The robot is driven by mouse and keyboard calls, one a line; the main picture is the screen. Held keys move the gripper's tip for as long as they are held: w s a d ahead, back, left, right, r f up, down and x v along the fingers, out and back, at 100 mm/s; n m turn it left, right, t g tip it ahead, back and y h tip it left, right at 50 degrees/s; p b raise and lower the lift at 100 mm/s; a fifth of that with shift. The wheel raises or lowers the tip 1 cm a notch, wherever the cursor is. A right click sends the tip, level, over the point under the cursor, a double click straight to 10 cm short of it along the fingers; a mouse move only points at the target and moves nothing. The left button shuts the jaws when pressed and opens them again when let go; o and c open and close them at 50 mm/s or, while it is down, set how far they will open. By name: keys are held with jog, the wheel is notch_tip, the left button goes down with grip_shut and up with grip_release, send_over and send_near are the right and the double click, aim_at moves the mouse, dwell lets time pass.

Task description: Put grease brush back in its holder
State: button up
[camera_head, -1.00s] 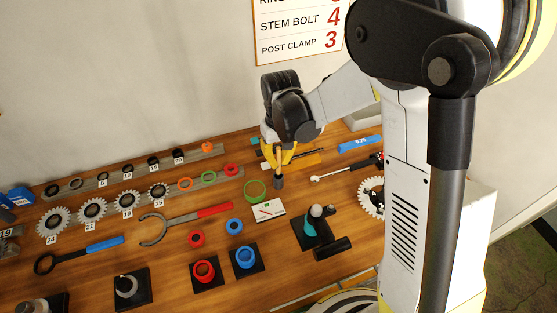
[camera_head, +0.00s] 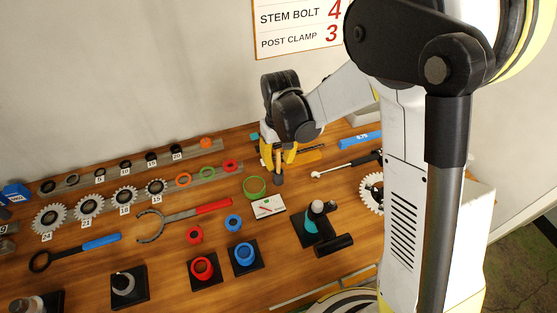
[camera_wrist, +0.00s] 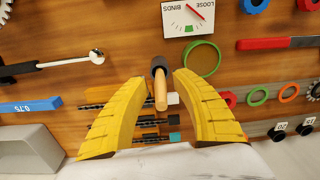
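The grease brush (camera_head: 280,157) is upright, with its wooden handle at the top and a dark lower end. The wrist view shows the handle (camera_wrist: 161,92) between my two yellow fingers, with the dark end just past the fingertips. My gripper (camera_head: 279,158) is open around the brush, with a gap beside the handle; it also shows in the wrist view (camera_wrist: 160,78). I cannot tell whether the dark part is the brush's own end or a holder around it. No separate holder stands out clearly.
A green ring (camera_head: 255,187) and a gauge card (camera_head: 268,207) lie close by. Sprockets (camera_head: 124,201) and small rings line the left. A blue 0.75 tool (camera_head: 360,140) and a ratchet (camera_head: 345,167) lie right. The wall is close behind.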

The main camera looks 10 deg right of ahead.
jog(key=shift+r, duration=0.1)
notch_tip(320, 180, up, 12)
jog(key=shift+d+f, duration=0.1)
dwell(0.4)
dwell(0.4)
